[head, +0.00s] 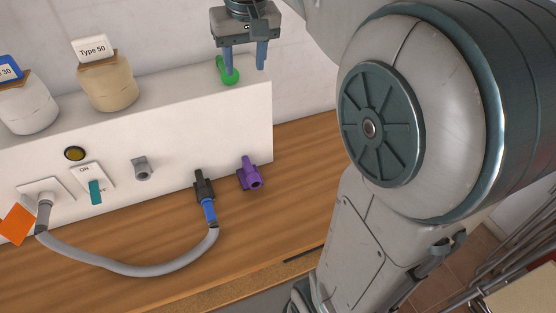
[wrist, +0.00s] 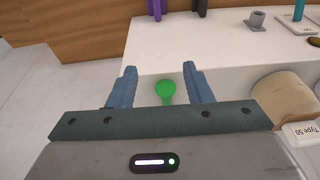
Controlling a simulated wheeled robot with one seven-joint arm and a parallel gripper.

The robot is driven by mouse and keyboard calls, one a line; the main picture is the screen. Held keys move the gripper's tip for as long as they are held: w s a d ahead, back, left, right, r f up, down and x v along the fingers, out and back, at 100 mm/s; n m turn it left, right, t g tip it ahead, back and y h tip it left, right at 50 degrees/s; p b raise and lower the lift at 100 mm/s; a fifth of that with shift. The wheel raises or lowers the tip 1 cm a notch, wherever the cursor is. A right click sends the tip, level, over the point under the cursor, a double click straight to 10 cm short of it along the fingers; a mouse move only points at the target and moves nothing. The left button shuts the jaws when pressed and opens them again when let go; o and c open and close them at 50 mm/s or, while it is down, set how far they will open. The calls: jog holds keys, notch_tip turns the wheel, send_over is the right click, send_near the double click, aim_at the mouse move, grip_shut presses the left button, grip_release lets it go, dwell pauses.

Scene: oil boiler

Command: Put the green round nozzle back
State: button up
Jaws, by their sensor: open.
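The green round nozzle (head: 228,72) sits on the white ledge near its right end, at the back by the wall. In the wrist view the nozzle (wrist: 166,90) shows between and beyond the fingertips, its round end up and a narrower part toward me. My gripper (head: 245,70) points down over the ledge, with its left finger close to the nozzle in the head view. The gripper (wrist: 158,70) is open and nothing is in it. I cannot tell whether a finger touches the nozzle.
On the ledge stand a jar labelled Type 50 (head: 106,84) and another jar (head: 28,106). The front panel has a grey fitting (head: 142,168), a teal switch (head: 96,192), a black connector (head: 203,187) with a grey hose (head: 140,270), and a purple nozzle (head: 250,174).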

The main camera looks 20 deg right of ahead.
jog(key=s+f+t, duration=0.1)
jog(key=s+f, duration=1.2)
jog(key=s, duration=0.4)
jog(key=shift+s+a+f, duration=0.25)
jog(key=shift+s+f, duration=0.1)
jog(key=shift+f, duration=0.05)
jog(key=shift+w+f+b, duration=0.1)
jog(key=shift+f+b, duration=1)
jog(key=shift+f, duration=0.2)
